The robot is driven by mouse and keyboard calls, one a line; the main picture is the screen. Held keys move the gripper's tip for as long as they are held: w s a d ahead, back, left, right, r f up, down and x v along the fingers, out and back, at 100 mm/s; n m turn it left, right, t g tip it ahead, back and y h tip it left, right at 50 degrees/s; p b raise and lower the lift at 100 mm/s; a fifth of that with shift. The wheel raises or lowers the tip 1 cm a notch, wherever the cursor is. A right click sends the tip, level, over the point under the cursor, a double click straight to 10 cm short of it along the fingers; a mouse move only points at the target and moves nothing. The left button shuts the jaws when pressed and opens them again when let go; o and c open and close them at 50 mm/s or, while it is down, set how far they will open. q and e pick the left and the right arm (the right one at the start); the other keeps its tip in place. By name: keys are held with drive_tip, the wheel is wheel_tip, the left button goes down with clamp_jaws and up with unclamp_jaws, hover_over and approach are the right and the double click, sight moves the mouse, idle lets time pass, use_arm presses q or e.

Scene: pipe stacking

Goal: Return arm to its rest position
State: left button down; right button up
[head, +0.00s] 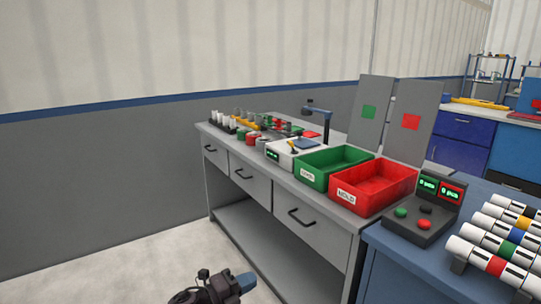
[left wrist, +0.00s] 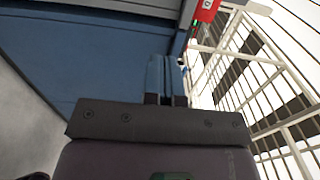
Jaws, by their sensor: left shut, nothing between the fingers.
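My left gripper (head: 246,281) shows at the bottom of the head view, low over the floor in front of the grey workbench and touching nothing. In the left wrist view its two blue fingers (left wrist: 166,80) are together and empty. My right gripper is not in view. Several white pipes with coloured bands (head: 497,265) lie side by side on a rack at the lower right of the head view, well apart from my left gripper.
A grey workbench (head: 283,191) with drawers carries a green bin (head: 313,179), a red bin (head: 350,204) and small items. A button box (head: 424,221) stands on the blue table to the right. Floor (head: 110,273) at the lower left is clear.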

use_arm(q)
drive_tip(key=w+a+y, duration=0.1)
drive_tip(key=w+a, duration=0.1)
drive_tip(key=a, duration=0.5)
drive_tip(key=s+a+f+n+t+y, duration=0.1)
drive_tip(key=s+a+f+n+y, duration=0.35)
drive_tip(key=s, duration=0.75)
drive_tip(key=s+a+f+n+y, duration=0.25)
drive_tip(key=s+a+n, duration=0.4)
drive_tip(key=s, duration=0.55)
drive_tip(key=s+a+f+n+t+y, duration=0.1)
drive_tip(key=s+a+f+n+y, duration=0.35)
drive_tip(key=s, duration=0.75)
drive_tip(key=s+a+r+n+g, duration=0.2)
drive_tip(key=s+n, duration=0.1)
drive_tip(key=s, duration=0.4)
drive_tip(key=s+a+r+n+g, duration=0.1)
drive_tip(key=s+a+r+n, duration=0.15)
drive_tip(key=s, duration=0.45)
drive_tip(key=shift+d+n+t+y, duration=0.5)
drive_tip(key=shift+d+n+y, duration=0.35)
drive_tip(key=shift+d+n, duration=2.1)
wheel_tip(320, 180, up, 10)
drive_tip(key=n+t+p, duration=0.1)
drive_tip(key=p, duration=1.2)
drive_tip(key=shift+w+y+p, duration=0.3)
drive_tip(key=shift+w+p, duration=0.1)
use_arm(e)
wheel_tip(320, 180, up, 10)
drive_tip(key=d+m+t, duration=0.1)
